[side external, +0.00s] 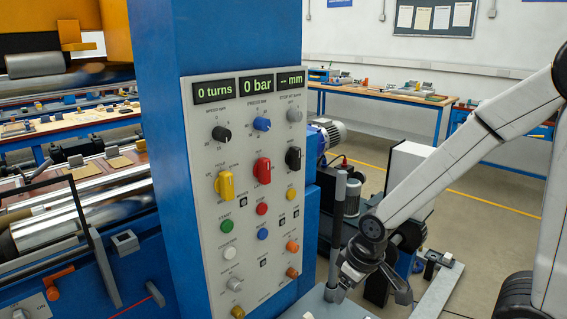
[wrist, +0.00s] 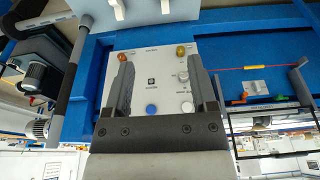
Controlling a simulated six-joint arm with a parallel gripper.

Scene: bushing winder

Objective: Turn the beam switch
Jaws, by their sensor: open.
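The lettering is too small for me to tell which control is the beam switch. The grey panel (side external: 211,150) on the blue column carries several knobs and buttons. Low on it are an orange knob (side external: 292,272), a yellow knob (side external: 238,312) and a pale knob (side external: 235,284). The wrist view shows this part upside down: orange knob (wrist: 122,57), yellow knob (wrist: 181,52), pale knob (wrist: 183,76), blue button (wrist: 151,109). My gripper (wrist: 160,70) is open and empty, its fingers facing the lower panel. In the side view it is right of the panel (side external: 343,282), apart from it.
Displays (side external: 255,83) above the knobs read 0 turns, 0 bar and -- mm. A grey post (side external: 337,230) stands between the column and my arm. Rollers (side external: 85,225) lie left of the column. A workbench (side external: 385,94) stands behind.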

